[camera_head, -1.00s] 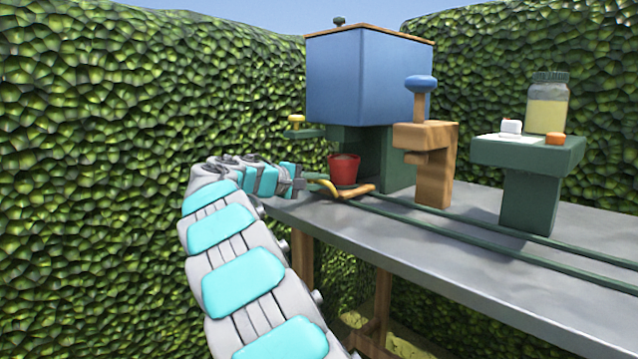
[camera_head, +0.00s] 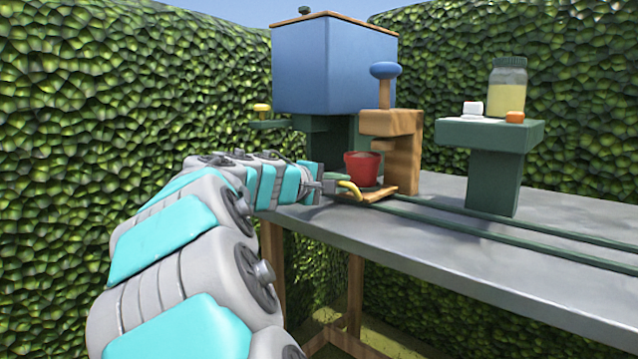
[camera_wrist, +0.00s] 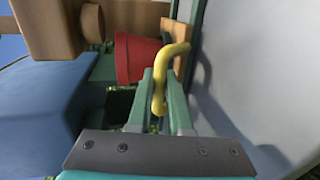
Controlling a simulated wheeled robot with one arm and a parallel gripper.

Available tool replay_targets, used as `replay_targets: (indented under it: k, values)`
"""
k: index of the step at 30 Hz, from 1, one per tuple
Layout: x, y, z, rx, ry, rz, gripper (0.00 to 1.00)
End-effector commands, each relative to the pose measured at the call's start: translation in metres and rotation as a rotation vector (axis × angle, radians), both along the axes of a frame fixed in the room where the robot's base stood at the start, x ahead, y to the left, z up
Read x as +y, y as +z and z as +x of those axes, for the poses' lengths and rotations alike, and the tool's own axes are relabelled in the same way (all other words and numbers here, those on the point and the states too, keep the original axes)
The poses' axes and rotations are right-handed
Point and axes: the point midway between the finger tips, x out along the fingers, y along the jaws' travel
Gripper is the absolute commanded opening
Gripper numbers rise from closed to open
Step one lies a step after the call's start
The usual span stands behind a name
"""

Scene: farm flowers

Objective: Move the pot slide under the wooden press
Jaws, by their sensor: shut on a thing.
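The pot slide is a small wooden plate (camera_head: 380,194) with a yellow handle (camera_head: 350,190), resting on green rails. A red pot (camera_head: 361,167) filled with something brown stands upright on it. The wooden press (camera_head: 403,150) with a blue knob (camera_head: 385,70) stands just right of the pot, its overhanging arm close above the pot's right part. My gripper (camera_head: 336,188) is shut on the yellow handle. In the wrist view its fingers (camera_wrist: 166,95) are around the handle (camera_wrist: 172,62), with the red pot (camera_wrist: 135,57) beside them. The exact alignment of pot and press is hard to tell.
A blue box dispenser (camera_head: 330,70) on a green stand is behind the pot. Green rails (camera_head: 480,212) run right along the grey table (camera_head: 450,240). A green stand (camera_head: 490,135) holds a jar (camera_head: 507,88) and small blocks. Hedges enclose the back.

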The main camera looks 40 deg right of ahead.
Motion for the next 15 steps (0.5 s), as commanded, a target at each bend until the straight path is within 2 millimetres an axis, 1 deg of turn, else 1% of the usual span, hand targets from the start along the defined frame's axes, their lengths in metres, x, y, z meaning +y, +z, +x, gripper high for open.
replay_targets:
  k: [1,3,6,10,15]
  values:
    - [-0.001,0.000,-0.011,-0.002,-0.005,0.001,0.00]
    - [-0.002,-0.001,-0.023,-0.001,-0.006,0.002,0.00]
    - [-0.003,-0.002,-0.035,0.000,-0.004,0.004,0.00]
    - [-0.004,-0.001,-0.045,-0.003,-0.002,0.002,0.00]
    - [-0.004,-0.001,-0.052,0.000,-0.002,0.002,0.00]
